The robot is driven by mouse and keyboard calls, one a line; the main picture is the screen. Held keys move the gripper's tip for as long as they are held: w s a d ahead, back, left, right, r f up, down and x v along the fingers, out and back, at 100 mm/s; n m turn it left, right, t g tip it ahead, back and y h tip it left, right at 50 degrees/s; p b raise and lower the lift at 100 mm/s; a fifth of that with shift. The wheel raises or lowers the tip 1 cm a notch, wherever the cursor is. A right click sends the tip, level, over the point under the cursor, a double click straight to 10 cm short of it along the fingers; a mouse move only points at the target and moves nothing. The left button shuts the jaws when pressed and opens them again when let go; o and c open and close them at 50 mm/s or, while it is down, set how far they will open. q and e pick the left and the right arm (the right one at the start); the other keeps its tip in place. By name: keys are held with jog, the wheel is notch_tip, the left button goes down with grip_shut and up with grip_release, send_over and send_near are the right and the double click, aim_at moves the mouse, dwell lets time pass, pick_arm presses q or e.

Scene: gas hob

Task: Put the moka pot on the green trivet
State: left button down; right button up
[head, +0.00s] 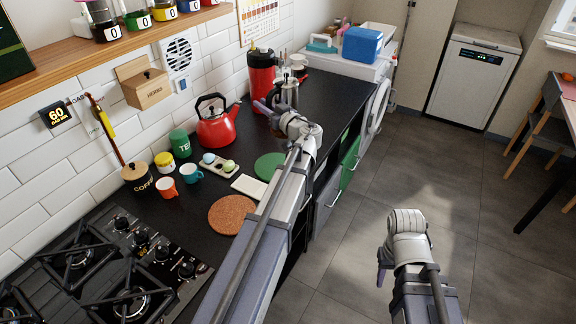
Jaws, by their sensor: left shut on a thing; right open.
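The silver moka pot (289,92) stands upright at the far part of the black counter, beside the red flask. My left gripper (266,108) is at the pot's near side and shut on it; my wrist hides the lower part of the pot and the exact grip. The round green trivet (269,167) lies flat and empty on the counter, nearer than the pot and just left of my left forearm. My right gripper (381,277) is open and empty above the floor, right of the counter.
Cups and canisters stand left, the gas hob (110,265) nearest.

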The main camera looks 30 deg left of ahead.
pick_arm(q)
jog(key=s+a+f+n+g+y+b, duration=0.1)
jog(key=s+f+b, duration=0.4)
jog(key=f+b, duration=0.5)
jog(key=shift+s+n+g, duration=0.4)
jog(key=shift+n+g, duration=0.2)
jog(key=shift+g, duration=0.2)
notch_tip(320, 180, down, 4)
jog(key=b, duration=0.3)
jog(key=shift+r+b, duration=0.25)
jog(key=shift+b, duration=0.05)
jog(key=c, duration=0.8)
grip_release()
